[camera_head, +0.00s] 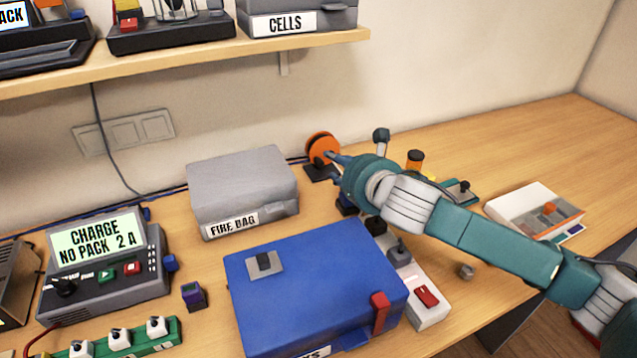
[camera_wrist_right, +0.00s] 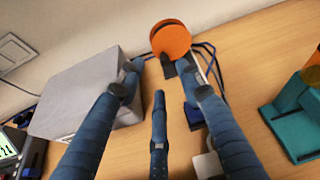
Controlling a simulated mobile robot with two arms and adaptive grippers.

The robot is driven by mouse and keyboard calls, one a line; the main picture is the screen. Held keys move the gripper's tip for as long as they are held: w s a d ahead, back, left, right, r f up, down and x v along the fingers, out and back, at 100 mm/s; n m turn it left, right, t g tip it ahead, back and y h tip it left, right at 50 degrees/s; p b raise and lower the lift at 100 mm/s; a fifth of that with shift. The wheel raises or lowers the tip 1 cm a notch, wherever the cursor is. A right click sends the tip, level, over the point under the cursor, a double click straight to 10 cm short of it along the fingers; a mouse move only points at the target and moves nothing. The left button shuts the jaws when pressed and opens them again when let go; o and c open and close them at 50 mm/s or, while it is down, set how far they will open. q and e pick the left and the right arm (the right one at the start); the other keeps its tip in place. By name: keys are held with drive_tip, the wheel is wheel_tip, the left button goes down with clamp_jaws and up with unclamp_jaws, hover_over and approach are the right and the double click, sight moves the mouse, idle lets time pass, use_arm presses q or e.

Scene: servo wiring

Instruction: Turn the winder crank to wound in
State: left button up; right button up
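The winder shows as an orange round reel (camera_head: 322,148) on a dark base, at the back of the table against the wall. In the right wrist view its orange disc (camera_wrist_right: 171,39) is ahead of my fingers. The crank handle cannot be made out clearly; my fingers cover the reel's lower right side. My right gripper (camera_head: 337,168) reaches in from the right, its fingertips close to the reel. In the right wrist view the fingers of my right gripper (camera_wrist_right: 160,75) are spread apart with nothing clearly held between them; contact with the winder cannot be told. My left gripper is not in view.
A grey fire bag box (camera_head: 240,188) stands left of the winder. A blue case (camera_head: 310,285) lies in front. A charger (camera_head: 105,270) is at the left; a shelf (camera_head: 200,60) hangs above.

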sight(321, 163)
drive_tip(key=x, duration=0.4)
drive_tip(key=f+x, duration=0.1)
drive_tip(key=x, duration=0.3)
drive_tip(key=s+f+b+x, duration=0.1)
drive_tip(key=x, duration=0.4)
drive_tip(key=shift+d+f, duration=0.15)
drive_tip(key=shift+f, duration=0.1)
clamp_jaws()
